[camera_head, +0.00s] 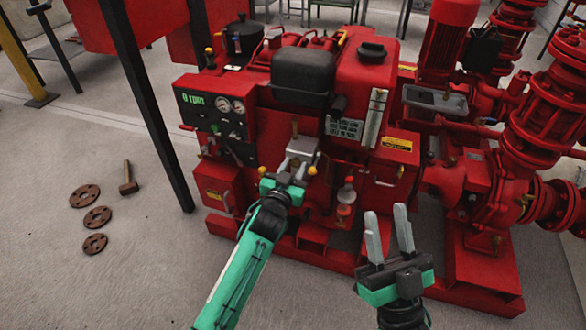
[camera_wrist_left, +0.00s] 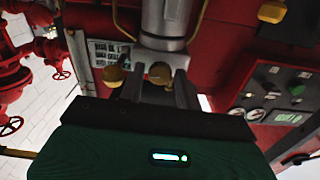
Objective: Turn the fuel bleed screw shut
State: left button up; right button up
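My left gripper (camera_head: 291,182) reaches in to the front of the red engine, below a grey metal block (camera_head: 300,150). In the left wrist view its two fingers (camera_wrist_left: 159,88) stand apart, with a small brass-yellow knob (camera_wrist_left: 160,72) between their tips. I cannot tell whether they touch it. A second yellow knob (camera_wrist_left: 113,75) sits just left of the fingers, below a grey cylinder (camera_wrist_left: 166,20). I cannot tell which knob is the fuel bleed screw. In the head view a yellow knob (camera_head: 312,170) shows beside the left gripper. My right gripper (camera_head: 390,232) is open and empty in front of the engine.
The control panel (camera_head: 215,115) with gauges reads 0 rpm. Red pump pipes (camera_head: 540,140) stand at the right. A dark post (camera_head: 145,100) rises left of the engine.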

pick_arm(q)
jog(key=c, duration=0.7)
jog(key=m+p, duration=0.2)
jog(key=m, duration=0.1)
jog(key=shift+r+p, duration=0.1)
jog(key=shift+p, duration=0.2)
jog(key=m+p, duration=0.2)
jog(key=m, duration=0.3)
jog(key=shift+m, duration=0.3)
jog(key=m, duration=0.4)
jog(key=shift+m+p, duration=0.3)
jog(key=shift+p, duration=0.1)
jog(key=m, duration=0.5)
jog(key=shift+f+m, duration=0.2)
jog(key=shift+m, duration=0.5)
pick_arm(e)
jog(key=s+a+f+g+h, duration=0.1)
jog(key=a+f+g, duration=0.1)
jog(key=f+g, duration=0.5)
jog(key=s+a+f+g+h, duration=0.1)
jog(key=s+f+g, duration=0.1)
jog(key=f+g, duration=0.5)
notch_tip(320, 180, down, 6)
jog(key=shift+a+r+n, duration=0.1)
jog(key=shift+a+n, duration=0.2)
jog(key=shift+a, duration=0.1)
